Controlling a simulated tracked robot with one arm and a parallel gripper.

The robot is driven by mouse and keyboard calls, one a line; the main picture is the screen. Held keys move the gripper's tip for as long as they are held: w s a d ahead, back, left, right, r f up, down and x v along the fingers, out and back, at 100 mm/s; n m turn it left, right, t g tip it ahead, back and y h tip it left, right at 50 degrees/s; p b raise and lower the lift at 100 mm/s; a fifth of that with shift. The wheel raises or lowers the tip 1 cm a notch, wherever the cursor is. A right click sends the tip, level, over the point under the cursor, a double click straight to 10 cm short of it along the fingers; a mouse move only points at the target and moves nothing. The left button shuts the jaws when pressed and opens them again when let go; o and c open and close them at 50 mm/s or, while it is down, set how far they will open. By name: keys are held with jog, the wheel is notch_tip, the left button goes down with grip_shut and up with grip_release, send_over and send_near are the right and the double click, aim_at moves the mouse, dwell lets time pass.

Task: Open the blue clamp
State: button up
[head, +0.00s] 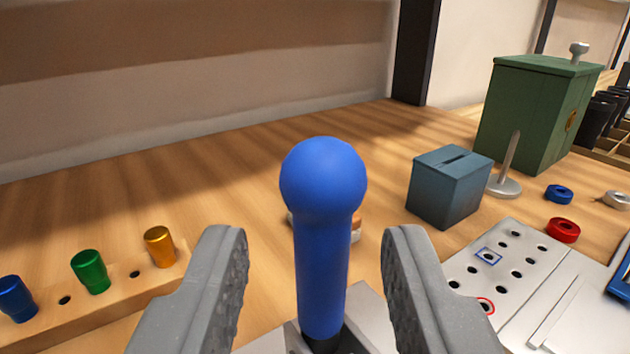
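The blue clamp handle (322,240) stands upright in the middle of the head view, a long blue grip with a round ball top. Its lower end sits in a grey metal bracket (352,338) at the bottom of the picture. My gripper (319,250) is open, with one grey finger on each side of the blue handle. Gaps show between the handle and both fingers. The rest of the clamp is mostly hidden below the frame, and a small orange and white thing (356,224) shows partly behind the handle.
A wooden rack (130,290) with blue, green and gold pegs is at left. A blue-grey slotted box (447,190), a green cabinet (525,115), a metal post (506,170), a red ring (564,230) and a white hole plate (520,245) stand at right. The table behind the handle is clear.

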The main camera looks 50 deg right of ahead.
aim_at(311, 245)
jog(key=shift+b+x, duration=0.4)
jog(key=shift+x, duration=1.55)
